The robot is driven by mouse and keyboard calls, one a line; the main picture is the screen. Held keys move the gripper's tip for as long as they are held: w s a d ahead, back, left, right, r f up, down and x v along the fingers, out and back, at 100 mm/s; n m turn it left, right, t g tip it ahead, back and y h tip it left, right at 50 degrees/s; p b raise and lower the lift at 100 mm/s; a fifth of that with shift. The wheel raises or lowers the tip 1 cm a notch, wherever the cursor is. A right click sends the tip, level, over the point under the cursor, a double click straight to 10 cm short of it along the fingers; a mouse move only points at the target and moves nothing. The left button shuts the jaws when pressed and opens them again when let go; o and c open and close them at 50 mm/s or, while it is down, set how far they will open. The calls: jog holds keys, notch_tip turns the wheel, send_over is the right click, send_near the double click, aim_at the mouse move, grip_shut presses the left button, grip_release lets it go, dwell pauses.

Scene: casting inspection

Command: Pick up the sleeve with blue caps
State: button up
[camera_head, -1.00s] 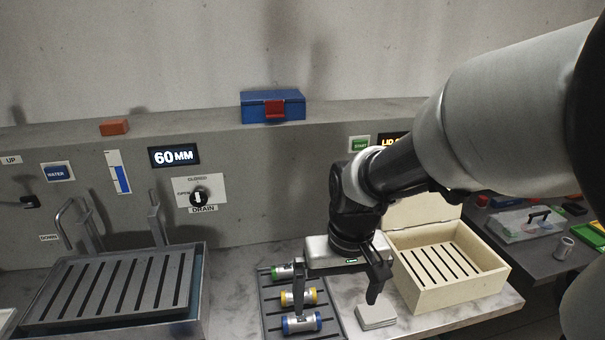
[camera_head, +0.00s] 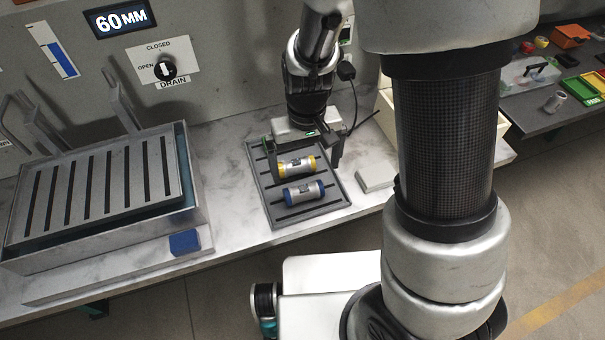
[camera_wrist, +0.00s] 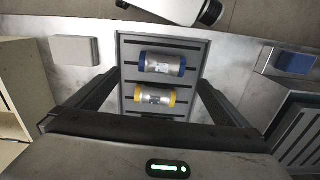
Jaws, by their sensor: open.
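The sleeve with blue caps (camera_head: 304,193) lies across the near part of a dark slotted tray (camera_head: 335,203). It also shows in the wrist view (camera_wrist: 162,65), fully visible. A sleeve with yellow caps (camera_head: 297,166) lies parallel behind it, and shows below it in the wrist view (camera_wrist: 155,97). My gripper (camera_head: 305,170) is open and empty, pointing down over the tray. Its fingers stand on either side of the yellow-capped sleeve in the head view; the blue-capped sleeve is nearer the camera than they are. The tray's far part is hidden behind my gripper.
A blue block (camera_head: 185,242) and a large slotted basin (camera_head: 100,190) are to the left. A cream box (camera_wrist: 12,120) shows in the wrist view. The counter between basin and tray is clear.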

send_over(304, 188)
jog(key=f, duration=0.4)
jog(key=shift+d+f, duration=0.2)
jog(key=shift+f, duration=0.05)
jog(key=f, duration=0.5)
jog(key=shift+a+f+b, duration=0.1)
jog(key=shift+a+b, duration=0.15)
jog(key=shift+b, duration=0.1)
jog(key=c, duration=1.4)
jog(key=shift+c, duration=0.2)
